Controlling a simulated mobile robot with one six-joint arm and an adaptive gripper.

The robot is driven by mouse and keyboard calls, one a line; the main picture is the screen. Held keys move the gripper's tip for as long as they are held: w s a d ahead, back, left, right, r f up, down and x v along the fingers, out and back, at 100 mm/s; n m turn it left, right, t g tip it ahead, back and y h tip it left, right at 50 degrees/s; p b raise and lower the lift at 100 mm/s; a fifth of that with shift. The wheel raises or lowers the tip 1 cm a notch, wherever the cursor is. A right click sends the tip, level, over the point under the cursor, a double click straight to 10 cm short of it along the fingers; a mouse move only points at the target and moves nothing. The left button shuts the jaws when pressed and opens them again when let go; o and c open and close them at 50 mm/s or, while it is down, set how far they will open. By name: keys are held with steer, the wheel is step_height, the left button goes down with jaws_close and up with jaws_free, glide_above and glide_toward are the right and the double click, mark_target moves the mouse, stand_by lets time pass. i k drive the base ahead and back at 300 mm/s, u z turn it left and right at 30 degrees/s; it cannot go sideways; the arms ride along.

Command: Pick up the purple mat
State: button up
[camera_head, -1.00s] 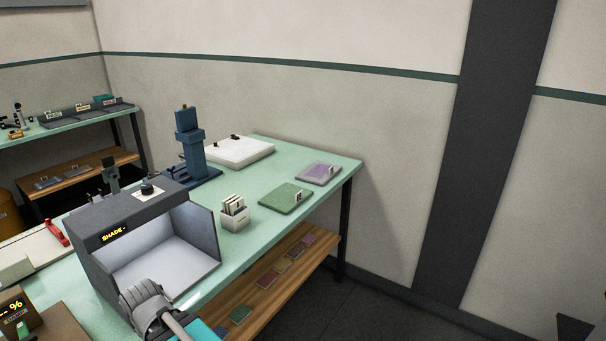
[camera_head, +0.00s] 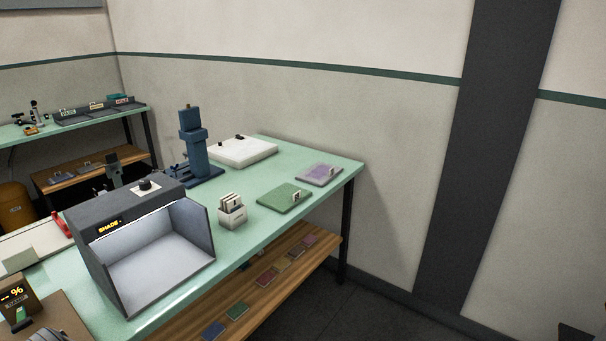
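My gripper is not in view; only a grey piece, which I cannot identify for sure, shows at the bottom left edge.
A grey shade box (camera_head: 95,261), a white card holder (camera_head: 231,212), a blue press-like device (camera_head: 194,150) and a white slab (camera_head: 241,151) stand on the table. A second table (camera_head: 78,125) stands at the back left.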

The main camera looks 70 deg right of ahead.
mark_target(319, 174)
steer(key=u, duration=1.2)
steer(key=k, duration=1.8)
steer(key=z, duration=1.5)
